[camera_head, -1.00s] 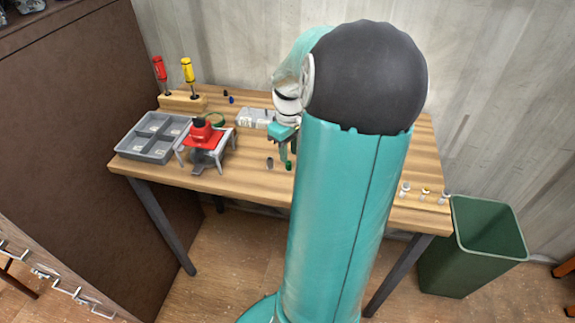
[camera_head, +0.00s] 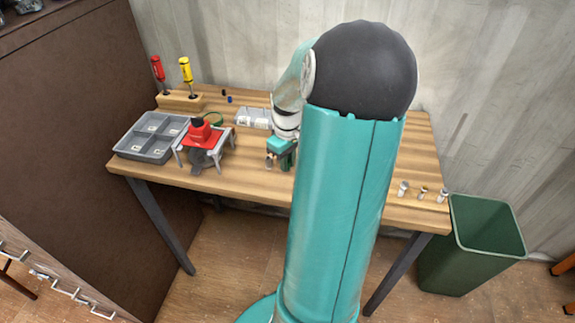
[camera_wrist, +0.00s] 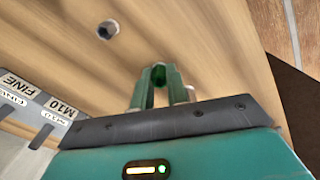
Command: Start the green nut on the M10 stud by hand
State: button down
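My gripper (camera_head: 281,148) is low over the middle of the table, fingers pointing down. In the wrist view, its two green fingers (camera_wrist: 157,84) stand on either side of a small dark green shape (camera_wrist: 159,73), which appears to be the green nut. The fingers largely hide it, so I cannot tell whether they touch it. A dark grey nut-like piece (camera_wrist: 108,29) lies apart on the wood; it also shows beside my gripper in the head view (camera_head: 269,161). I cannot make out which piece is the M10 stud.
A labelled grey block reading "M10" and "FINE" (camera_wrist: 40,101) lies left. A red-topped grey stand (camera_head: 203,136), divided tray (camera_head: 150,154) and two screwdrivers (camera_head: 186,70) occupy the table's left. Several small metal pieces (camera_head: 423,191) stand near the right edge, beside a green bin (camera_head: 470,262).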

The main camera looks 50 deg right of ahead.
jog(key=shift+r, duration=2.55)
